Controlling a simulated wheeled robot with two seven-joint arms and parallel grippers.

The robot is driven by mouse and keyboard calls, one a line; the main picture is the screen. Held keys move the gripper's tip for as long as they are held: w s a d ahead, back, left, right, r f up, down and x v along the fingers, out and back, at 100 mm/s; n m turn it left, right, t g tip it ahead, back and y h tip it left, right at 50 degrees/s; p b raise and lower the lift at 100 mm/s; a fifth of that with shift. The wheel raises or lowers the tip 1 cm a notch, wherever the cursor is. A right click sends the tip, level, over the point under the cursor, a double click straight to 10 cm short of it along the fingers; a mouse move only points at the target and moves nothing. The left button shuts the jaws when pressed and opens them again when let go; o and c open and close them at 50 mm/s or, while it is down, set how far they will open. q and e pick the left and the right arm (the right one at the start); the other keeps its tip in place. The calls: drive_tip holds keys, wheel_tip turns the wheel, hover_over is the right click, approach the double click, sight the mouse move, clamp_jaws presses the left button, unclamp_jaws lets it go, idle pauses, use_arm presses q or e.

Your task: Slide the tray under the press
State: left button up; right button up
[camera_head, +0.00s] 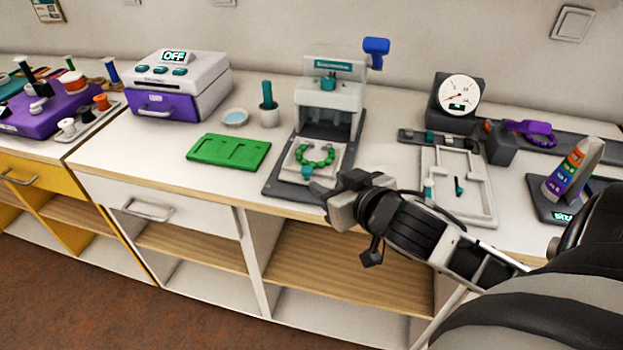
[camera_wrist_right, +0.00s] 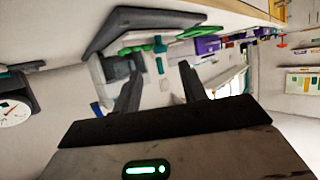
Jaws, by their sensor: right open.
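The press (camera_head: 326,95) has a grey body with a clear shield on top and stands near the middle of the counter on a dark base plate (camera_head: 275,184). The white tray (camera_head: 288,161) lies on the front part of that plate, in front of the press head. It carries an arc of green beads (camera_head: 319,162) and has a teal handle (camera_head: 307,171) at its front. My right gripper (camera_head: 334,196) is just in front and to the right of the tray, apart from the handle. In the right wrist view its two fingers (camera_wrist_right: 161,88) are spread with nothing between them. My left gripper is out of view.
A green board (camera_head: 229,151) lies left of the press. A white frame board (camera_head: 480,205) lies to the right, below a dial gauge (camera_head: 458,91). The counter's front edge runs just below the plate.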

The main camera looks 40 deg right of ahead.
sight(309, 172)
drive_tip(key=x, duration=0.7)
drive_tip(key=shift+w+a+f, duration=0.1)
drive_tip(key=shift+w, duration=0.15)
